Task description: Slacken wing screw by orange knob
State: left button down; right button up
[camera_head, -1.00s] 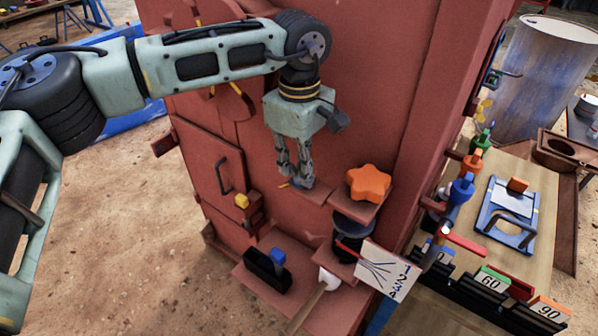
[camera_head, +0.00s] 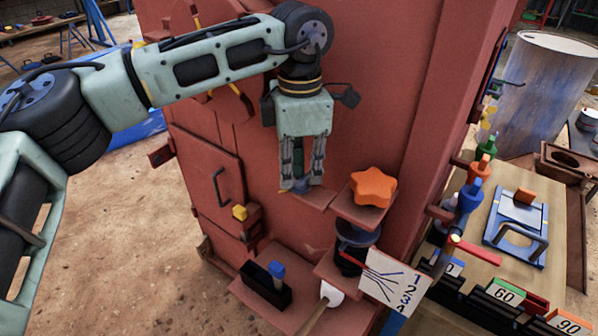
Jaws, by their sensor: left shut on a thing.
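The orange star-shaped knob (camera_head: 373,187) sits on a small red ledge on the front of the red crusher. My left gripper (camera_head: 301,187) points down beside it on the left, over a neighbouring ledge (camera_head: 318,199). The fingers hide most of this piece. A small orange-yellow tip (camera_head: 284,190) shows just left of the fingertips. My right gripper is not in view.
Below are a black block with a blue switch (camera_head: 278,270), a white-headed tool (camera_head: 331,294) and a number card (camera_head: 394,283). At right, a wooden table (camera_head: 470,262) holds a blue frame (camera_head: 517,228) and numbered bins. Open ground lies at left.

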aim_at(300, 172)
pick_arm(q)
jog(key=shift+w+r+n, duration=0.1)
jog(key=shift+r+n, duration=0.15)
jog(key=shift+n, duration=0.35)
jog(key=c, duration=1.8)
grip_release()
jog(key=shift+d, duration=0.1)
jog(key=shift+c, duration=0.2)
jog(key=shift+f, duration=0.15)
notch_tip(300, 172, up, 12)
